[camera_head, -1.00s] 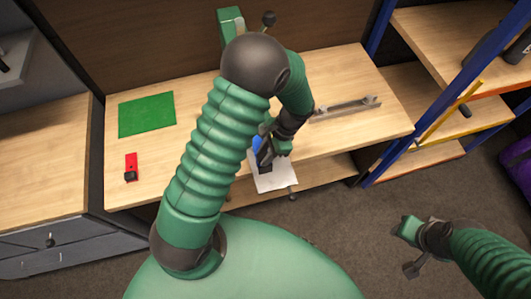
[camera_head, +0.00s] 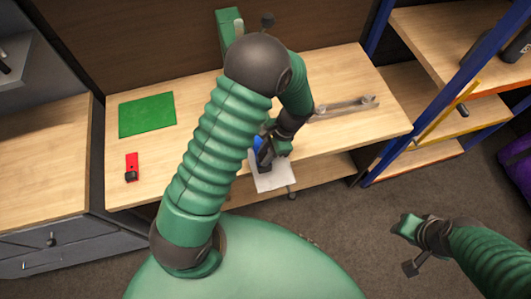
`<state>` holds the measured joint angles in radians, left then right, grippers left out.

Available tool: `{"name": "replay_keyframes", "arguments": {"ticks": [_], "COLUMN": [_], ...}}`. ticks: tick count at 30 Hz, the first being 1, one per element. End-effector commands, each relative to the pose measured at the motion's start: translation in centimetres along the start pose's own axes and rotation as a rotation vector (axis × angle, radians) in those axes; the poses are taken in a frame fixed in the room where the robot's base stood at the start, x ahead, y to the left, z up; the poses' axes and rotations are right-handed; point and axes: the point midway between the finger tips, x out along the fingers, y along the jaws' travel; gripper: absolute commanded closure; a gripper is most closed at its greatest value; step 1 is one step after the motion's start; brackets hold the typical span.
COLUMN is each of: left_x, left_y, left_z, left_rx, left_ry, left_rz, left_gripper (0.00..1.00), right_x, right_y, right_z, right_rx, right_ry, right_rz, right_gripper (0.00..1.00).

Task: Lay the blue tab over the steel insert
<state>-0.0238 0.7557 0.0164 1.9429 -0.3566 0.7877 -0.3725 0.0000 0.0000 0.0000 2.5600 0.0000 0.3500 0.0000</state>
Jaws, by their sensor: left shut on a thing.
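My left gripper (camera_head: 266,155) is low at the front edge of the wooden bench, partly hidden behind my own arm. It is shut on the blue tab (camera_head: 258,142), of which only a small blue patch shows. A white flat piece (camera_head: 271,181) lies just below the gripper at the bench's front edge. I cannot make out the steel insert for certain; the spot under the gripper is hidden. My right gripper (camera_head: 407,229) hangs over the floor at the lower right, away from the bench, and its jaw opening is not clear.
The bench top (camera_head: 205,100) holds a green mat (camera_head: 147,114) and a red and black block (camera_head: 131,167) at the left. A blue-posted shelf (camera_head: 440,90) stands to the right.

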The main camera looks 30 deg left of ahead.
Motion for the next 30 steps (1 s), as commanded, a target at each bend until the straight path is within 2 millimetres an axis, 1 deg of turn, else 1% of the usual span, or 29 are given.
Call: {"name": "replay_keyframes", "arguments": {"ticks": [3,4,9,17,20,23,26,30], "left_x": [0.0,0.0,0.0,0.0,-0.5,-2.0,-4.6,-8.8], "left_y": [0.0,0.0,0.0,0.0,0.0,-0.1,-0.1,-0.1], "left_z": [0.0,0.0,0.0,0.0,-0.1,-0.2,-0.2,-0.2], "left_rx": [0.000,0.000,0.000,0.000,0.000,0.001,-0.001,0.000], "left_ry": [0.000,0.000,0.000,0.000,0.001,0.004,0.006,0.006], "left_rz": [0.000,0.000,0.000,0.000,-0.001,-0.004,-0.005,-0.004], "left_gripper": [1.00,0.68,0.46,0.46,0.46,0.46,0.46,0.46], "right_x": [0.0,0.0,0.0,0.0,0.1,0.2,0.5,0.8], "right_y": [0.0,0.0,0.0,0.0,0.0,0.0,0.0,0.0], "right_z": [0.0,0.0,0.0,0.0,0.0,0.1,0.1,0.2], "right_rx": [0.000,0.000,0.000,0.000,0.000,0.000,0.000,0.000], "right_ry": [0.000,0.000,0.000,0.000,0.000,0.000,0.000,0.000], "right_rz": [0.000,0.000,0.000,0.000,0.000,0.000,0.000,0.000], "right_gripper": [0.64,0.64,0.64,0.64,0.64,0.64,0.64,0.64]}}
